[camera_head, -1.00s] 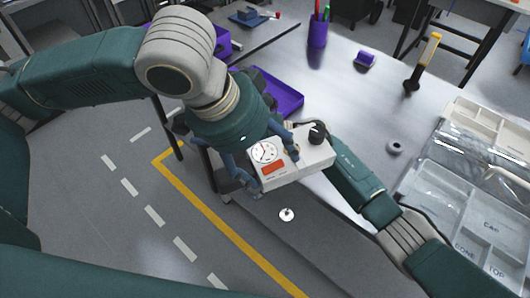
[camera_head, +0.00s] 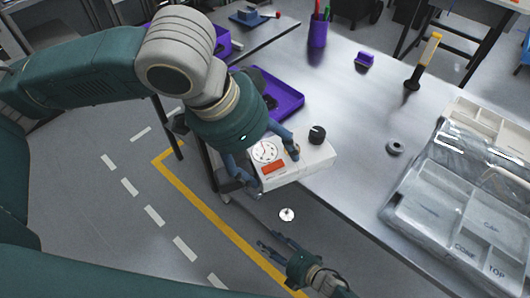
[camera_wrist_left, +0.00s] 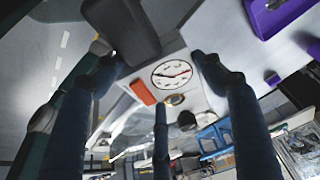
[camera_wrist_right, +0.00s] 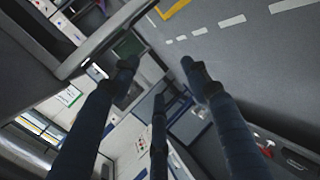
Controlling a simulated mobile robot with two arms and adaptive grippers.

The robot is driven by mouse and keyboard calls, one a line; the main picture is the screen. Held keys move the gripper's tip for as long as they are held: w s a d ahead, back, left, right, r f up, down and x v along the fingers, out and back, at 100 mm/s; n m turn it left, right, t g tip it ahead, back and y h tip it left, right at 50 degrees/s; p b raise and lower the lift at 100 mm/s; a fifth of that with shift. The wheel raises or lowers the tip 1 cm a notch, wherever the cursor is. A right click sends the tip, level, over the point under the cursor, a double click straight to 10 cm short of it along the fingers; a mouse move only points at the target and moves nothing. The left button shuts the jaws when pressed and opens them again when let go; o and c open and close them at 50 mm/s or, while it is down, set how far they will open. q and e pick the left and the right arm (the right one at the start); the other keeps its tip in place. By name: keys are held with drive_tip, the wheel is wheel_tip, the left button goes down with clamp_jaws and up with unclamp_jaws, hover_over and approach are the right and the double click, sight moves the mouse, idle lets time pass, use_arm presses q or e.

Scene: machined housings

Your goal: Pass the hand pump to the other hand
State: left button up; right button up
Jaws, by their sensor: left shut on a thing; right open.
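The hand pump (camera_head: 315,165) looks like a white box with a round dial, an orange label and a black knob. My left gripper (camera_head: 275,163) is shut on it from above, with a finger at either side of the dial. The pump is tilted over the table's near edge. In the left wrist view the dial (camera_wrist_left: 172,73) shows between the fingers (camera_wrist_left: 150,62); a dark block lies at the upper left, its nature unclear. My right gripper (camera_head: 268,242) is open and empty, lower and nearer than the pump. Its wrist view shows nothing between its fingers (camera_wrist_right: 158,66).
A small white round thing (camera_head: 286,214) shows below the pump.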

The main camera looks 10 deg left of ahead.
drive_tip(key=s+d+f+m+g+h, duration=0.1)
drive_tip(key=s+d+f+m+h, duration=0.75)
drive_tip(key=d+f+m, duration=0.6)
drive_tip(key=s+d+f+m+g, duration=0.1)
drive_tip(key=s+d+m+g, duration=0.1)
drive_tip(key=s, duration=0.5)
drive_tip(key=s+d+f+m+g+h, duration=0.1)
drive_tip(key=s+d+m, duration=0.3)
drive_tip(key=s, duration=0.4)
drive_tip(key=s+d+f+m+g, duration=0.2)
drive_tip(key=s+d, duration=0.3)
drive_tip(key=s, duration=0.3)
drive_tip(key=shift+d+m+g, duration=0.2)
drive_tip(key=shift+m+g, duration=0.1)
drive_tip(key=shift+m, duration=0.55)
